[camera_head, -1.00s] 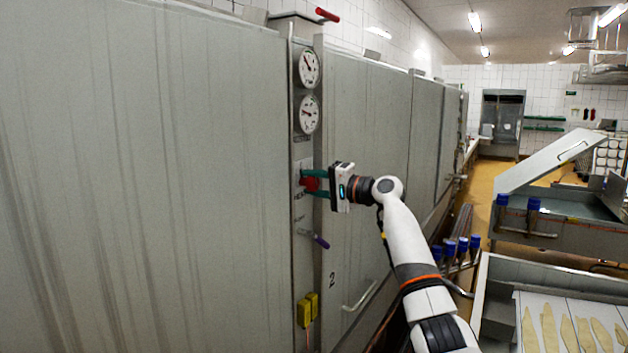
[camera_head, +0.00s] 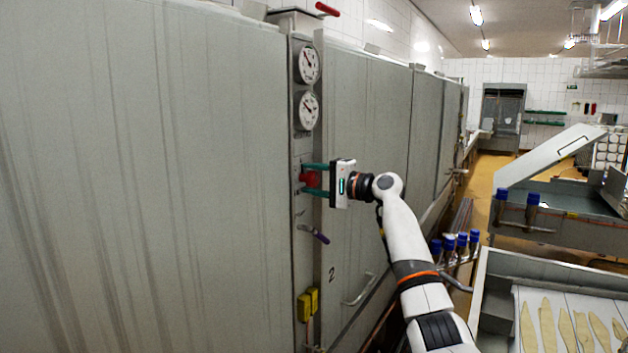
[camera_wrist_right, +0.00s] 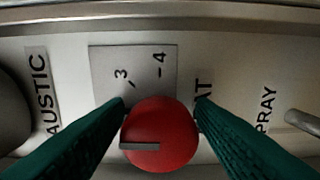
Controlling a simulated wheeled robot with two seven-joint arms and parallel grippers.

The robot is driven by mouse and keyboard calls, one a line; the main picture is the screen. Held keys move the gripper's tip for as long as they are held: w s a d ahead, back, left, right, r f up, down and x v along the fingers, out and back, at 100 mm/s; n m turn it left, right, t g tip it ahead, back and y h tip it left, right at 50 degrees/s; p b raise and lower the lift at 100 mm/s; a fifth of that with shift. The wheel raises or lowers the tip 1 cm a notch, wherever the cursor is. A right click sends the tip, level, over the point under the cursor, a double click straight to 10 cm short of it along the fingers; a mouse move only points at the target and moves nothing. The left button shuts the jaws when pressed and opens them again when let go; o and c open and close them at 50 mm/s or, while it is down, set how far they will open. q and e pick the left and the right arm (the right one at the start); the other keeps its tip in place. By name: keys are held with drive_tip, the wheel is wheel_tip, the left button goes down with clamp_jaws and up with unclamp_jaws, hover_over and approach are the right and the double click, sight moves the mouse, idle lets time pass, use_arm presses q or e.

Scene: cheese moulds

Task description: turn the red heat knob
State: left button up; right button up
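The red heat knob (camera_head: 311,180) sits on the narrow control strip of the grey cabinet. A dial plate (camera_wrist_right: 135,65) marked 3 and 4 lies behind the knob. My left gripper is not in view.
Two round gauges (camera_head: 308,66) are above the knob. A purple-handled lever (camera_head: 315,234) and yellow boxes (camera_head: 308,304) are below it. In the wrist view a dark round part (camera_wrist_right: 10,110) is at the left and a metal stub (camera_wrist_right: 302,125) at the right.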

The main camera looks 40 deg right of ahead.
drive_tip(key=shift+o, duration=0.5)
drive_tip(key=shift+s+d+f+b, duration=0.1)
drive_tip(key=shift+s+d+b, duration=0.05)
drive_tip(key=shift+s+b, duration=0.2)
drive_tip(key=b+v, duration=0.5)
drive_tip(key=v, duration=0.6)
